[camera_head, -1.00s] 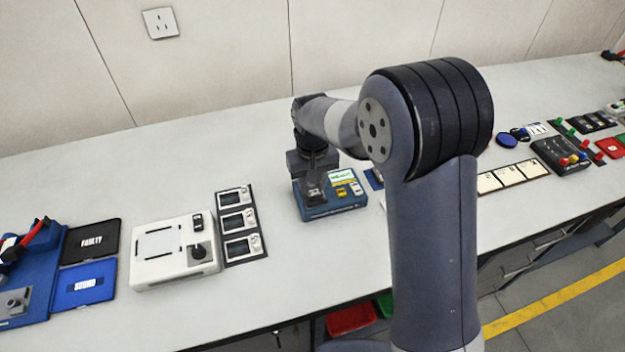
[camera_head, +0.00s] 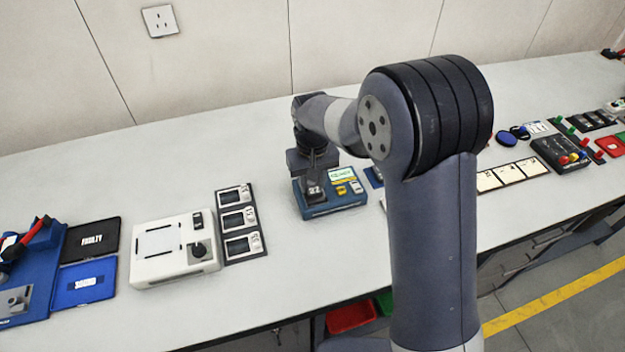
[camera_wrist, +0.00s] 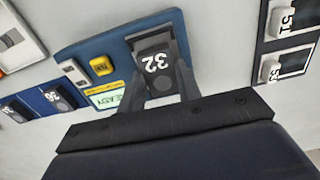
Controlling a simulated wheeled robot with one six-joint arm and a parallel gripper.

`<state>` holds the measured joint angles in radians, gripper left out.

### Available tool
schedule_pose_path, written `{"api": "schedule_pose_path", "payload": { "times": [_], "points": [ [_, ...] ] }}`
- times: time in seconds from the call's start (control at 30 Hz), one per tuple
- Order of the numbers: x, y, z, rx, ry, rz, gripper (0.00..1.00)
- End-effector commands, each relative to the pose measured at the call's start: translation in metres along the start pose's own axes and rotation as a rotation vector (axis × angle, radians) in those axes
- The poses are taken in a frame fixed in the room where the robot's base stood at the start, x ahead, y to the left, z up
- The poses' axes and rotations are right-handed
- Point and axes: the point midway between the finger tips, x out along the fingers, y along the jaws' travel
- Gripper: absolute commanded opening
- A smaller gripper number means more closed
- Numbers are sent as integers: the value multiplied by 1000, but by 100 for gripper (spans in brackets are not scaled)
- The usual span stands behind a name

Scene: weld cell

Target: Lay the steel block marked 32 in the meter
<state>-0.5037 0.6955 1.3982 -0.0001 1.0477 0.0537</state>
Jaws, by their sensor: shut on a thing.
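The steel block marked 32 (camera_wrist: 156,64) is between the fingers of my gripper (camera_wrist: 160,85) in the wrist view, and the jaws are shut on it. The meter (camera_wrist: 95,45) is a blue box with a green display, a yellow button and a white switch. The block is at the dark bay of the meter; I cannot tell whether it touches the bottom. The display reads READY. In the head view, my gripper (camera_head: 314,176) points down at the left part of the meter (camera_head: 340,208), partly hiding it.
In the wrist view, other dark numbered blocks (camera_wrist: 58,98) sit in a blue holder beside the meter. In the head view, a dark panel with three white units (camera_head: 240,222) and a white box (camera_head: 175,265) stand to the left. Bare bench lies between panel and meter.

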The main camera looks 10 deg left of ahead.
Motion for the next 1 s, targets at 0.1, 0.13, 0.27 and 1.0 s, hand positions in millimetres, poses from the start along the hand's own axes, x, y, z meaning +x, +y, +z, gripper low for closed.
{"api": "schedule_pose_path", "payload": {
  "times": [0.1,0.13,0.27,1.0],
  "points": [
    [1,0,0,0,1,0,1],
    [2,0,0,0,1,0,1],
    [2,0,0,0,1,0,1],
    [2,0,0,0,-1,0,58]
  ]
}}
